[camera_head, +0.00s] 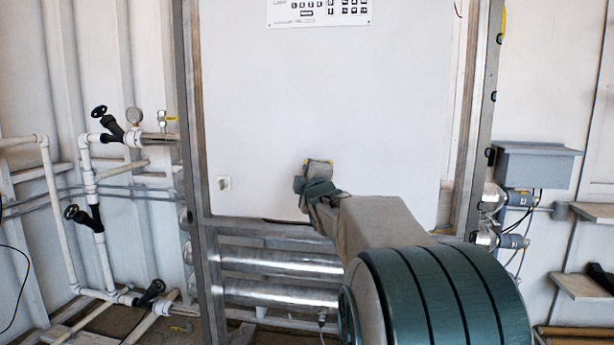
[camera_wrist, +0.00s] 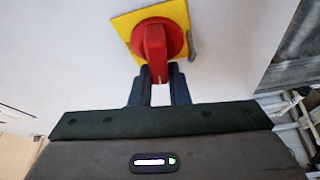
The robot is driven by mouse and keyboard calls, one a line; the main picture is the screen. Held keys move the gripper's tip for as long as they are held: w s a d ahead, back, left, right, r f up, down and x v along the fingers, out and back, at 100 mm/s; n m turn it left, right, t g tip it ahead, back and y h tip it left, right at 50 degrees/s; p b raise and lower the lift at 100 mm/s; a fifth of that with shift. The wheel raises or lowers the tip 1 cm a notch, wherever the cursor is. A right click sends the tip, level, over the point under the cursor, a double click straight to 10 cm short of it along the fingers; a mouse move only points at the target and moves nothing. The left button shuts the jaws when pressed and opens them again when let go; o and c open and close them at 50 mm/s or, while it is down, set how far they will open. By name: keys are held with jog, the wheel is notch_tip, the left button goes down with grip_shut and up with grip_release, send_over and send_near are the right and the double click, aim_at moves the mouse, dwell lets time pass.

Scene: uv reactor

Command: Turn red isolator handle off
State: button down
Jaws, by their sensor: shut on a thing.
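The red isolator handle (camera_wrist: 155,50) sits on a yellow square plate (camera_wrist: 125,24) on a pale panel in the wrist view. Its grip bar points down toward my gripper, roughly upright in that view. My gripper (camera_wrist: 158,78) is shut on the lower end of the bar, with one dark finger on each side. In the head view my gripper (camera_head: 318,185) is at the large white panel (camera_head: 270,110). There the red handle is hidden behind my gripper, and only a sliver of the yellow plate (camera_head: 319,160) shows.
Pale pipes with black valve wheels (camera_head: 99,111) stand at the left. Metal tubes (camera_head: 270,262) run below the panel. A grey box (camera_head: 538,164) and wall shelves (camera_head: 590,285) are at the right. The panel around the handle is clear.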

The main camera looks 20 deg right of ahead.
jog(key=shift+d+f+n+g, duration=0.3)
jog(key=shift+f+n+g, duration=0.15)
jog(key=shift+n, duration=0.55)
jog(key=c, duration=1.4)
grip_release()
jog(key=shift+s+r, duration=0.1)
jog(key=shift+r, duration=0.25)
jog(key=shift+a, duration=0.2)
